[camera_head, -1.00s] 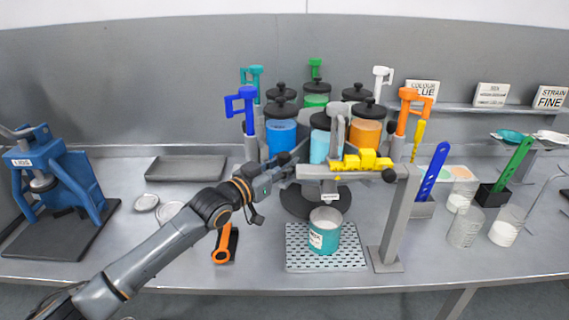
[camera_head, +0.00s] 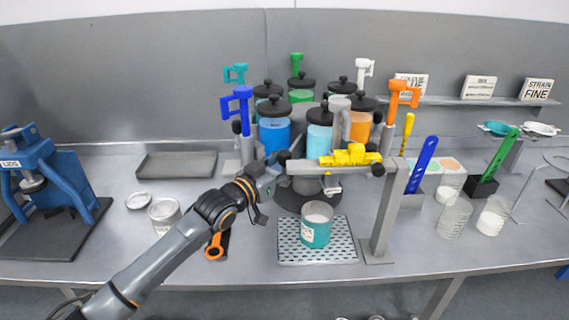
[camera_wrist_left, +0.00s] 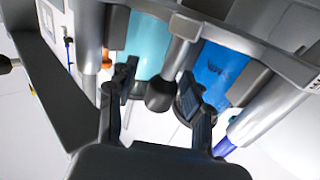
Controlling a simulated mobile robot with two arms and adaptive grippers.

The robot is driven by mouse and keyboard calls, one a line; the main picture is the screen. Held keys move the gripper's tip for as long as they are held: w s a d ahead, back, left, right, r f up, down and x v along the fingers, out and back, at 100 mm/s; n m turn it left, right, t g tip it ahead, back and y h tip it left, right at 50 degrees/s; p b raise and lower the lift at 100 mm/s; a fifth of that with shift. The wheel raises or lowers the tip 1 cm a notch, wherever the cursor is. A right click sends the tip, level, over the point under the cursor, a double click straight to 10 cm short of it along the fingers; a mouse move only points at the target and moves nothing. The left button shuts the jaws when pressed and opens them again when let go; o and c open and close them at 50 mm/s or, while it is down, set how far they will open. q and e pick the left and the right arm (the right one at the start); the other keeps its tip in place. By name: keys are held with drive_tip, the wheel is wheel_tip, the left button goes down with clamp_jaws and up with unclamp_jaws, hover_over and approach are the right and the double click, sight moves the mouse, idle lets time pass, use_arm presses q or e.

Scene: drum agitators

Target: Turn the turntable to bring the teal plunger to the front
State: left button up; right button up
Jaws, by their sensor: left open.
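The teal plunger (camera_head: 236,73) stands at the back left of the turntable, behind the blue plunger (camera_head: 238,98). The turntable (camera_head: 300,200) shows as a dark round base under several black-lidded paint drums. My left gripper (camera_head: 279,160) is at its front left, near a black ball knob (camera_head: 284,156). In the left wrist view the left gripper (camera_wrist_left: 158,98) is open, its fingers on either side of a black knob (camera_wrist_left: 160,95) on a grey rod. I cannot tell whether they touch it. My right gripper is out of view.
A grey post with a crossbar (camera_head: 384,210) and yellow block stands close to the right of my gripper. A teal cup (camera_head: 317,225) sits on a perforated tray (camera_head: 290,250) in front. A blue press (camera_head: 50,175) is far left.

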use_arm(q)
drive_tip(key=v, duration=1.2)
